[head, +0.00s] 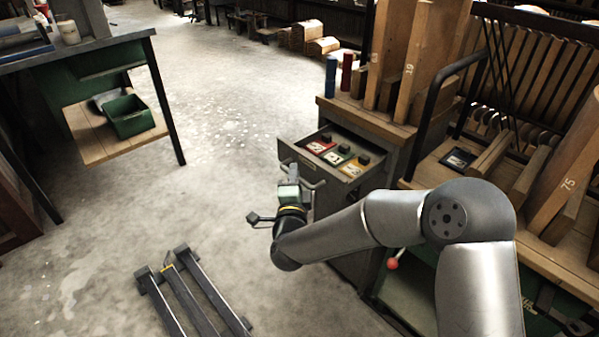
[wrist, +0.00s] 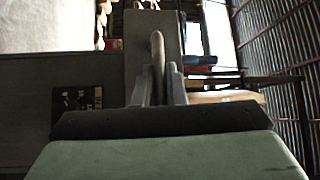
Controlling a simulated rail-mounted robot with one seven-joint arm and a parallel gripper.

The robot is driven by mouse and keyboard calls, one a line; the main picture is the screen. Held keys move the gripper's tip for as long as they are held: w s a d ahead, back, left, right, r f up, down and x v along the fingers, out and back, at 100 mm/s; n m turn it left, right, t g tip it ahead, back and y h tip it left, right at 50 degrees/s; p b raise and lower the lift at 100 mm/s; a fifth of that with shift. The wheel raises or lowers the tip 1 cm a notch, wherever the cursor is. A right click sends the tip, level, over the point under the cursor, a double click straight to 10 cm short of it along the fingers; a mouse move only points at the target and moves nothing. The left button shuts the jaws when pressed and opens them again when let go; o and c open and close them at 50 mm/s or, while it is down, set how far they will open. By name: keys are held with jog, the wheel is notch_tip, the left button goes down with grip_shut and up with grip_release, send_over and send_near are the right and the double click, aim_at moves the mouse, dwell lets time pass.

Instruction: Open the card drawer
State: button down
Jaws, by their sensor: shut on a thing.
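The card drawer (head: 326,176) is pulled out from the grey cabinet (head: 347,212) in the head view. Its open top shows several coloured cards (head: 338,158) with dark blocks beside them. My gripper (head: 294,175) is at the front of the drawer. In the wrist view, its two fingers (wrist: 159,82) are shut on the bar handle (wrist: 157,46), which stands up between them. The palm hides the lower part of the view. A dark label (wrist: 77,102) shows to the left of the fingers.
Blue (head: 331,76) and red (head: 347,70) cylinders stand on the cabinet top. A slatted wooden rack stands at the right. A dark metal frame (head: 190,290) lies on the floor, front left. A workbench with a green bin (head: 130,117) is far left. Open floor lies between.

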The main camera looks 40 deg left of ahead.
jog(key=shift+s+a+b, duration=0.15)
jog(key=shift+s+b, duration=0.15)
jog(key=shift+s, duration=1.25)
jog(key=c, duration=1.5)
grip_release()
jog(key=p+v, duration=0.1)
jog(key=v, duration=1.6)
jog(key=shift+s, duration=0.2)
